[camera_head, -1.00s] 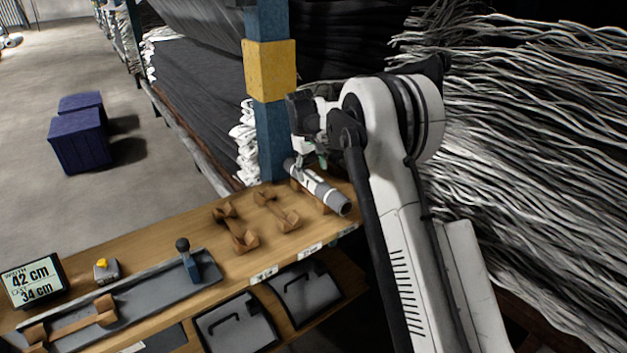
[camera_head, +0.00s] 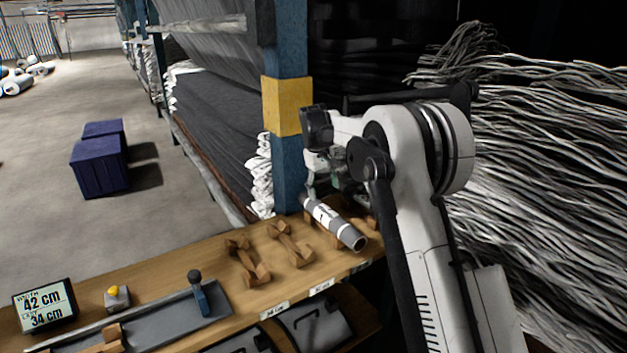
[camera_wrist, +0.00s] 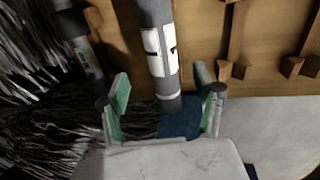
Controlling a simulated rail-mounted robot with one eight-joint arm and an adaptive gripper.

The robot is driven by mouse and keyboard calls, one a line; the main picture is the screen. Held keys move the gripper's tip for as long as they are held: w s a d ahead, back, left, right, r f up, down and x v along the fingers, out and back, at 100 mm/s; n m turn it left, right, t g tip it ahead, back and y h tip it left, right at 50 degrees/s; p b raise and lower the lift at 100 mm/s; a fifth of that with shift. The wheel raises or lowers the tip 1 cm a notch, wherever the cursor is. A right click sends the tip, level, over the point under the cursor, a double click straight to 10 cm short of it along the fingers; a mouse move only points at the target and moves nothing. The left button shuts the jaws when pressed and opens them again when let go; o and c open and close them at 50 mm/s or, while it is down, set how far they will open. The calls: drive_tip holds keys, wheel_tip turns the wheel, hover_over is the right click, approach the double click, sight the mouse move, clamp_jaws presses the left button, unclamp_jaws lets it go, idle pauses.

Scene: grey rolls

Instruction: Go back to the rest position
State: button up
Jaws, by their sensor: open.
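My gripper (camera_head: 322,186) is at the far right end of the wooden bench, by the blue post, in the head view. It is open. A grey roll (camera_head: 335,224) with white labelled bands lies tilted across wooden rests below it. In the wrist view the two green-padded fingers (camera_wrist: 162,82) stand apart, one on each side of the grey roll (camera_wrist: 158,48) in the picture, with clear space between each pad and the roll. The roll appears to lie beyond the fingertips, on the bench. No roll is held. My white arm comes up from the lower right.
Empty wooden cradles (camera_head: 290,245) stand left of the roll. A sliding tool with a dark knob (camera_head: 197,290) and a display (camera_head: 45,306) sit further left. The blue post (camera_head: 291,170) and rack with dark rolls are close behind. Stringy grey material (camera_head: 540,150) fills the right.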

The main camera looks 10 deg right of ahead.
drive_tip(key=s+d+r+m+t, duration=0.1)
drive_tip(key=s+r, duration=0.4)
drive_tip(key=s, duration=0.3)
drive_tip(key=s+r+t+y, duration=0.1)
drive_tip(key=s+r, duration=0.4)
drive_tip(key=s, duration=0.4)
drive_tip(key=s+d+r+m+t, duration=0.1)
drive_tip(key=s+r, duration=0.5)
drive_tip(key=s, duration=0.2)
drive_tip(key=s+f+m+t, duration=0.1)
drive_tip(key=s+f, duration=0.3)
drive_tip(key=s, duration=0.9)
drive_tip(key=s+f+m+t, duration=0.1)
drive_tip(key=s+f, duration=0.3)
drive_tip(key=s, duration=0.9)
drive_tip(key=shift+a+f+m+t+y, duration=0.15)
drive_tip(key=shift+f+m+t+y, duration=0.2)
drive_tip(key=shift+t, duration=0.25)
